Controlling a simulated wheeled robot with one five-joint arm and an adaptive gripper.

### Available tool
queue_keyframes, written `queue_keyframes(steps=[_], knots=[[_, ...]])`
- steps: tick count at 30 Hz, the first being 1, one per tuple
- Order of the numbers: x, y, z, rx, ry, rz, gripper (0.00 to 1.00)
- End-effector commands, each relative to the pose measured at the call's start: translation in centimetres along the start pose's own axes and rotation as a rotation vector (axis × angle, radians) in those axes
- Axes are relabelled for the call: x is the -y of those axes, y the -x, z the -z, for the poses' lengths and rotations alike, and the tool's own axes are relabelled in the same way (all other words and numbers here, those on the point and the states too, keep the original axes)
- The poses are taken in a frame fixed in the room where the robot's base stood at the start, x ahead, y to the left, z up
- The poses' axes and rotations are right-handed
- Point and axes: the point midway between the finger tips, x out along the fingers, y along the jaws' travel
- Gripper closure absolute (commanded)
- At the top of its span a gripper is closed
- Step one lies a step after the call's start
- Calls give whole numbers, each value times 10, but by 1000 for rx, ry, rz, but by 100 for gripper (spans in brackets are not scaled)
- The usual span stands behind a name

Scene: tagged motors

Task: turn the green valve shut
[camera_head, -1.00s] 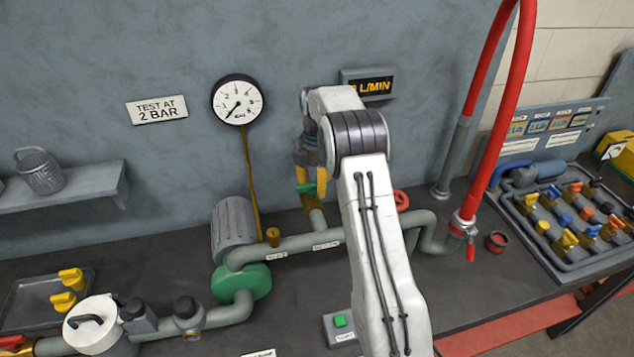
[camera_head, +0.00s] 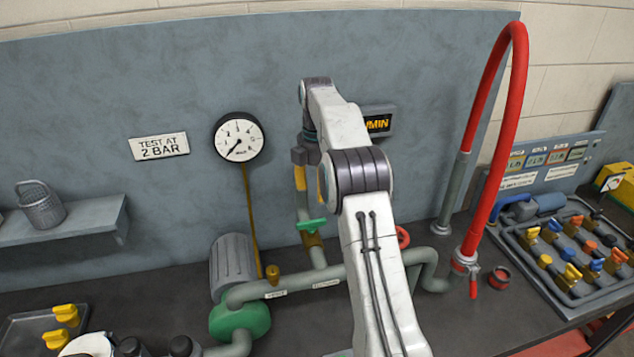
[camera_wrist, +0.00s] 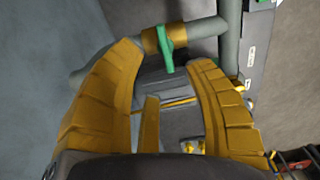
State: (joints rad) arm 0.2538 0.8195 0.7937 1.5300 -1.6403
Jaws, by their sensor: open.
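The green valve handle (camera_head: 311,225) sits on a brass body on a grey pipe rising from the bench pipework. In the wrist view the green handle (camera_wrist: 167,46) lies just beyond and between the fingertips, lengthwise along the picture's height, on its brass collar (camera_wrist: 150,40). My gripper (camera_wrist: 166,66) has its yellow fingers spread, with nothing between them. In the head view my gripper (camera_head: 300,178) hangs above the green handle, with a gap between. My arm hides part of the gripper and the pipe to the right.
A red handwheel (camera_head: 403,238) stands right of my arm. A pressure gauge (camera_head: 238,137) is on the wall panel. A green pump (camera_head: 240,320) sits at lower left, and a red hose (camera_head: 493,145) rises at right. A manifold with several coloured valves (camera_head: 575,250) is far right.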

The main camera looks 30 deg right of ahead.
Motion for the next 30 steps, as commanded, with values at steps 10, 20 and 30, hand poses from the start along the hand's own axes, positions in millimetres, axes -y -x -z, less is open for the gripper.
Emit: queue_keyframes(steps=[10, 20, 30], knots=[[0, 15, 0, 0, 0, -1, 53], [0, 15, 0, 0, 0, 0, 53], [5, 22, 4, 0, -27, -10, 53]])
